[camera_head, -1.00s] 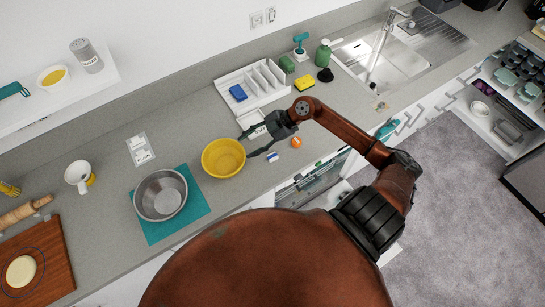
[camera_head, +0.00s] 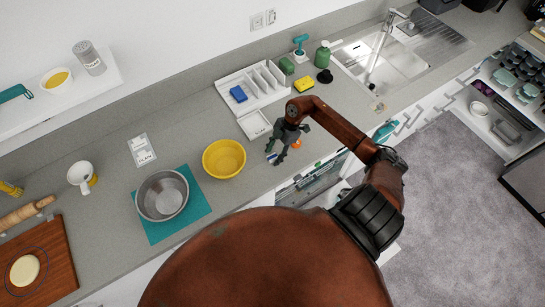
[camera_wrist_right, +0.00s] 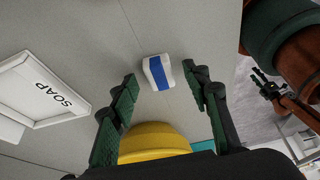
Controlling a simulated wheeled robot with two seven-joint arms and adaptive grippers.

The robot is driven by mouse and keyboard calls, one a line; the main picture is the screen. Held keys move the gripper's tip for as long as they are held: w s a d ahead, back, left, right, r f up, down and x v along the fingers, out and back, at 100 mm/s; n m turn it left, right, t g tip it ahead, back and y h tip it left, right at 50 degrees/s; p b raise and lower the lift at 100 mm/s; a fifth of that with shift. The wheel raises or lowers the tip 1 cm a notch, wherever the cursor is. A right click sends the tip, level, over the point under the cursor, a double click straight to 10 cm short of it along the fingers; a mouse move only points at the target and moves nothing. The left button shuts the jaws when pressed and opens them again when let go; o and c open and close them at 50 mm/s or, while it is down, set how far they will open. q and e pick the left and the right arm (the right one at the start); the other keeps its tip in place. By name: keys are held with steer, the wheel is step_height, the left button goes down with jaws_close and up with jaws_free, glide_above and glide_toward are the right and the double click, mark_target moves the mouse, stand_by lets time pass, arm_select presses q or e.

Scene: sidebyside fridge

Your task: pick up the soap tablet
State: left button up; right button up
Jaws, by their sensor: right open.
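The soap tablet (camera_wrist_right: 158,72) is a small white block with a blue band, lying on the grey counter. In the right wrist view it shows between the two fingertips, slightly beyond them, with space on both sides. In the head view the soap tablet (camera_head: 271,157) is partly hidden by my right gripper (camera_head: 277,155), which is over the front part of the counter, pointing down. In the right wrist view my right gripper (camera_wrist_right: 161,76) is open and empty.
A white tray labelled SOAP (camera_wrist_right: 30,112) lies left of the tablet in the wrist view. A yellow bowl (camera_head: 223,158) stands left of the gripper in the head view. The counter's front edge is close.

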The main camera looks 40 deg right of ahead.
steer(key=shift+f, duration=0.2)
steer(key=shift+c, duration=0.5)
steer(key=c, duration=0.9)
